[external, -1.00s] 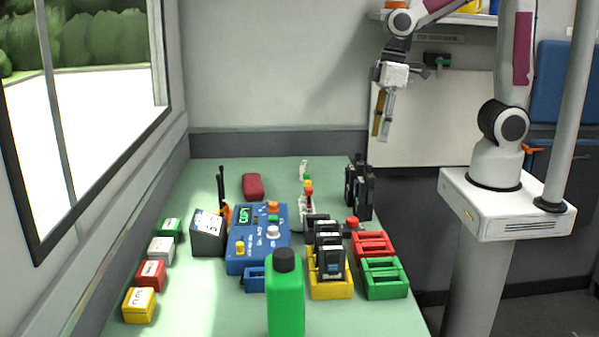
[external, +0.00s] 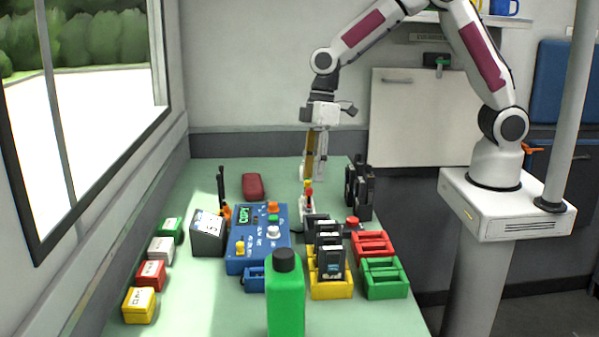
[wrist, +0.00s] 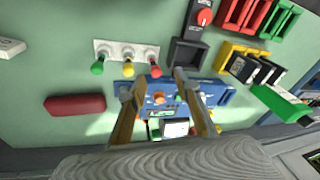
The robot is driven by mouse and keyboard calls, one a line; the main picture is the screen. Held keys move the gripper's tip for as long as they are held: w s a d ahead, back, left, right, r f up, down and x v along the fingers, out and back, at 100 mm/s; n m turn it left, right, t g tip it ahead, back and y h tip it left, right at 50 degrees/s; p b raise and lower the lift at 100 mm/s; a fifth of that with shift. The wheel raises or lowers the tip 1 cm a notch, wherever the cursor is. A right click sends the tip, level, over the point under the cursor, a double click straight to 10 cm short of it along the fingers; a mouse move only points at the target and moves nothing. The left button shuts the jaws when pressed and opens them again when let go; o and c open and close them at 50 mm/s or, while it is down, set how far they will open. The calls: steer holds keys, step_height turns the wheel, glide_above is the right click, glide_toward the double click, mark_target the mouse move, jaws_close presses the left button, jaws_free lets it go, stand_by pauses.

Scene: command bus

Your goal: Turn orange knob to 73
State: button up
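The orange knob (external: 273,206) is at the far right corner of the top of a blue device (external: 243,257), beside a display that appears to read "COPY". In the wrist view, the orange knob (wrist: 158,97) shows between my two fingers, beyond them on the blue panel (wrist: 190,88). My gripper (external: 315,180) is in the air at the far end of the table, above and to the right of the knob, pointing down. In the wrist view, my gripper's fingertips (wrist: 153,82) are spread apart with nothing between them. The knob's dial setting is too small to read.
Switches with coloured tips (external: 308,190) stand under my gripper. A black rack (external: 359,190) is to the right. Yellow (external: 331,290), red (external: 373,243) and green (external: 385,278) holders, a green bottle (external: 286,300) and a red case (external: 253,187) surround the device.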

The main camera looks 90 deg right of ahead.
steer(key=w+n, duration=0.1)
steer(key=w, duration=0.2)
steer(key=n+t, duration=0.2)
steer(key=n, duration=0.2)
glide_toward(274, 203)
steer(key=shift+w+d+f+y, duration=0.15)
steer(key=shift+w+d+y, duration=0.05)
steer(key=shift+d+y, duration=0.1)
steer(key=shift+x, duration=3.9)
steer(key=shift+s, duration=0.1)
jaws_close()
